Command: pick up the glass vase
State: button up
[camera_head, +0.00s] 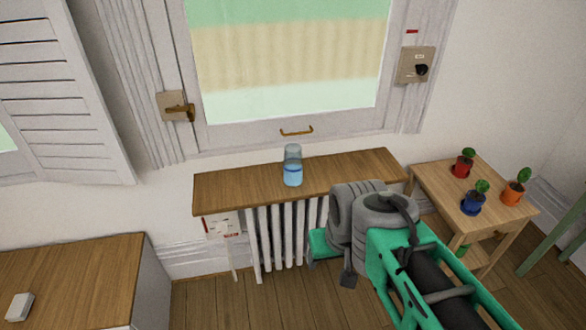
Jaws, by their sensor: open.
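The glass vase (293,166) is clear, with a light blue lower part and a darker blue band. It stands upright near the middle of the wooden shelf (230,190) above the radiator, below the window. My gripper (330,270) is partly hidden by my green and grey arm. It is in front of the radiator, lower than the shelf top and to the right of the vase. It is open and apart from the vase, and I see nothing held in it.
A small wooden table (440,190) at the right holds red, blue and orange potted plants. A wooden cabinet (75,275) with a small pale object stands at the lower left. The window handle (297,131) is just behind the vase. The shelf is otherwise bare.

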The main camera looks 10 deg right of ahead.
aim_at(293, 175)
jog(key=u, duration=4.45)
jog(key=k, duration=1.8)
jog(key=z, duration=1)
